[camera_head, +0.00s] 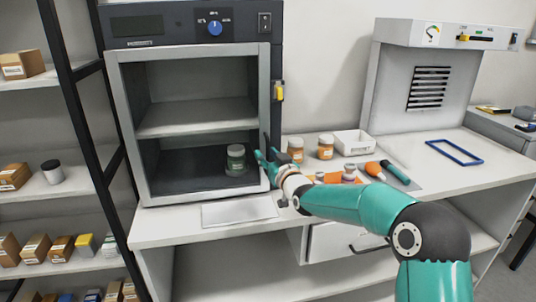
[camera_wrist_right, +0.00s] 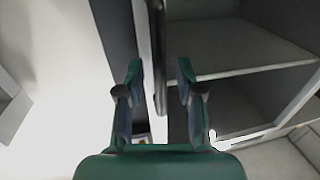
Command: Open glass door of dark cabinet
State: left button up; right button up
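The dark cabinet (camera_head: 180,22) stands on a white table at the left, with a dial on its top panel. Its glass door with a pale frame (camera_head: 122,130) looks shut, and shelves show through it. My right gripper (camera_head: 264,160) is at the door's right edge, low down by the dark handle. In the right wrist view the right gripper (camera_wrist_right: 160,68) is open, one finger on each side of the upright dark handle (camera_wrist_right: 159,60), with gaps beside it. My left gripper is not in view.
A lidded jar (camera_head: 236,158) stands inside the cabinet. A flat pale plate (camera_head: 238,210) lies in front of it. Orange-labelled jars (camera_head: 325,147), a white tray (camera_head: 352,143) and a blue frame (camera_head: 454,152) are to the right. A shelf rack (camera_head: 82,70) stands close at the left.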

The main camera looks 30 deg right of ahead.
grip_shut()
dwell(0.3)
